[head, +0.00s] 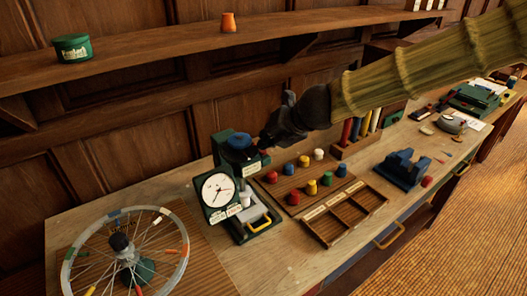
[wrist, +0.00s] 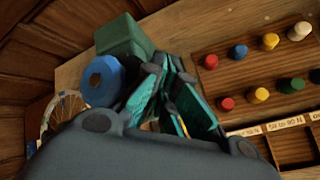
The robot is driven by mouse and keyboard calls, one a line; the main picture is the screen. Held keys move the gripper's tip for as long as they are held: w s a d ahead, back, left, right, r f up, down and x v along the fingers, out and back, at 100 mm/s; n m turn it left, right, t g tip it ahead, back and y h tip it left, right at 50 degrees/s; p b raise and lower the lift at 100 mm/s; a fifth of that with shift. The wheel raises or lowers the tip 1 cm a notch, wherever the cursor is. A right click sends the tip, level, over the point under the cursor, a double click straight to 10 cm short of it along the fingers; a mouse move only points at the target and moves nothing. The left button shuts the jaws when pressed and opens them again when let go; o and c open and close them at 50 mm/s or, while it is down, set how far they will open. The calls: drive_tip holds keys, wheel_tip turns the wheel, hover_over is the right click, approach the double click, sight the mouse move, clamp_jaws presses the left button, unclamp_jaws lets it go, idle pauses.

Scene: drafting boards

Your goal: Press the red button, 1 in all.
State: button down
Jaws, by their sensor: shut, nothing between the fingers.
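Two red knobs stand on a wooden board: one in the back row (head: 272,176) and one in the front row (head: 294,197). They also show in the wrist view, the back one (wrist: 211,61) above the front one (wrist: 227,103). I cannot tell which red piece is the button. My gripper (head: 263,146) is shut and empty, above the bench beside the blue-topped green dial device (head: 217,188). In the wrist view my gripper's fingers (wrist: 177,118) are left of the red knobs and apart from them. The arm hides part of the back of the bench.
Yellow, blue, green and white knobs share the board (head: 265,184). A compartment tray (head: 325,235) lies in front. A spoked wheel (head: 75,262) is at left, a blue vise-like block (head: 402,170) at right. A shelf (head: 150,66) runs behind.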

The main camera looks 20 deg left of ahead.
drive_tip(key=shift+s+d+f+b, duration=0.2)
drive_tip(key=shift+f+b, duration=0.15)
drive_tip(key=shift+f, duration=0.2)
drive_tip(key=shift+s+d+f+b, duration=0.1)
drive_tip(key=shift+s+f+b, duration=0.1)
drive_tip(key=shift+f+b, duration=0.25)
idle(0.8)
drive_tip(key=shift+a+r+p, duration=0.4)
drive_tip(key=shift+r+p, duration=0.1)
drive_tip(key=shift+p, duration=0.2)
drive_tip(key=shift+w+r, duration=0.1)
wheel_tip(320, 180, up, 3)
drive_tip(key=p, duration=0.3)
drive_tip(key=shift+w+a+r, duration=0.15)
drive_tip(key=shift+r+p, duration=0.95)
drive_tip(key=shift+r, duration=0.25)
drive_tip(key=shift+w, duration=0.1)
